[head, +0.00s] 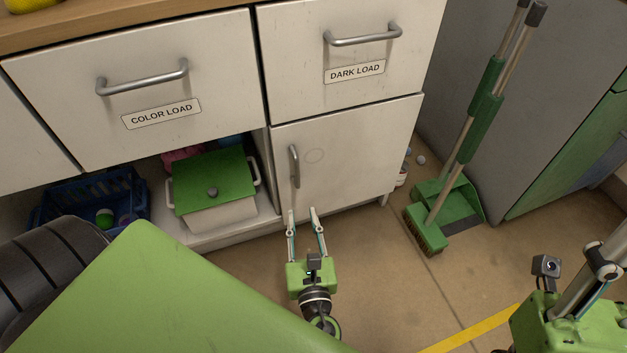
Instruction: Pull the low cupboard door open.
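The low cupboard door (350,150) is a white panel under the drawer marked DARK LOAD, and it looks closed. Its grey vertical handle (295,166) sits near the door's left edge. My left gripper (302,212) is in front of the lower left part of the door, its fingers apart and pointing up toward the handle. Nothing shows between the fingers, and the fingertips appear just below the handle in the picture. My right gripper (600,262) is partly in view at the lower right; its fingertips are cut off by the frame.
An open shelf left of the door holds a white box with a green lid (212,190) and a blue basket (95,205). A green broom (425,238) and dustpan (455,205) stand right of the cupboard. Floor before the door is mostly clear.

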